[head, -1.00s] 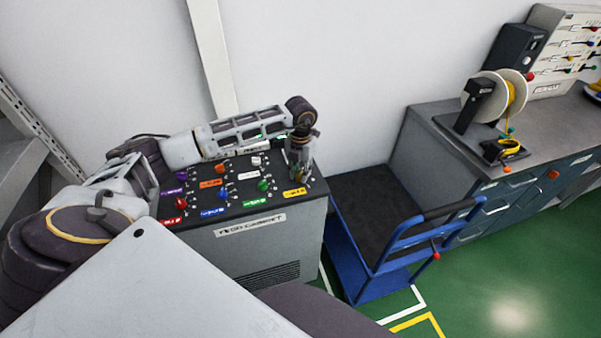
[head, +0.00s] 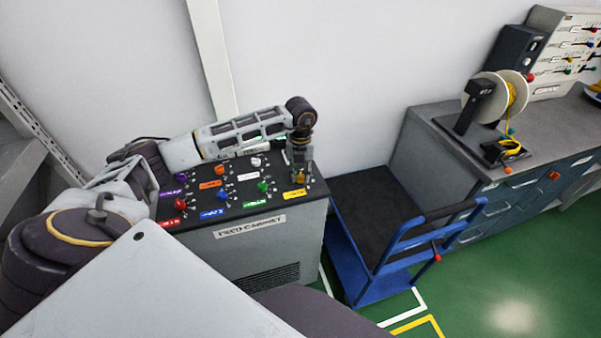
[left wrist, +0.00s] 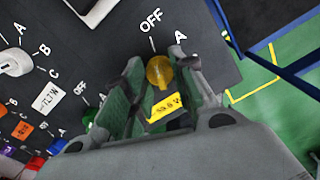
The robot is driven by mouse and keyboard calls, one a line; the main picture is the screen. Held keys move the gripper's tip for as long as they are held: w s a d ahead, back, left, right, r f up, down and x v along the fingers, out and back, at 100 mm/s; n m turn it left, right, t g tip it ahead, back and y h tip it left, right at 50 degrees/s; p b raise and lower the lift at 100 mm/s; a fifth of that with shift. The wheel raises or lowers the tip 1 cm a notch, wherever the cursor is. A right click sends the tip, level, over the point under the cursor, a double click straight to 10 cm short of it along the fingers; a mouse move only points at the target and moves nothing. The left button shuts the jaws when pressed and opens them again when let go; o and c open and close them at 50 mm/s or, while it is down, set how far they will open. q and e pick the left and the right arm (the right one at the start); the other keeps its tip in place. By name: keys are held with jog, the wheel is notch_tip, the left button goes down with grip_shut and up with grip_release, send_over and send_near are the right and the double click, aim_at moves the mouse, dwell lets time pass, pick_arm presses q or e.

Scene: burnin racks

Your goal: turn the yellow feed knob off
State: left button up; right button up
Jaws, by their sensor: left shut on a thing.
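The yellow feed knob (left wrist: 159,72) sits on the dark top panel of the feed cabinet (head: 265,258). In the left wrist view it lies between the two fingers of my left gripper (left wrist: 162,78), which is shut on it. White marks "OFF" and "A" stand on the panel just beyond the knob. A yellow label (left wrist: 165,106) shows between the fingers, and also in the head view (head: 294,193). In the head view my left gripper (head: 299,165) points down at the panel's right end and mostly hides the knob. My right gripper is not in view.
Other knobs stand left of the gripper: white (head: 256,162), green (head: 263,186), orange (head: 219,170), blue (head: 222,194), purple (head: 180,178) and red (head: 180,204). A blue cart (head: 385,270) stands right of the cabinet. A wall is close behind.

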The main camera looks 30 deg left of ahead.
aim_at(300, 174)
pick_arm(q)
jog(key=shift+r, duration=0.15)
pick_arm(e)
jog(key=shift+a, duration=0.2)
pick_arm(q)
jog(key=o, duration=0.9)
jog(key=shift+o, duration=0.8)
notch_tip(300, 174, up, 12)
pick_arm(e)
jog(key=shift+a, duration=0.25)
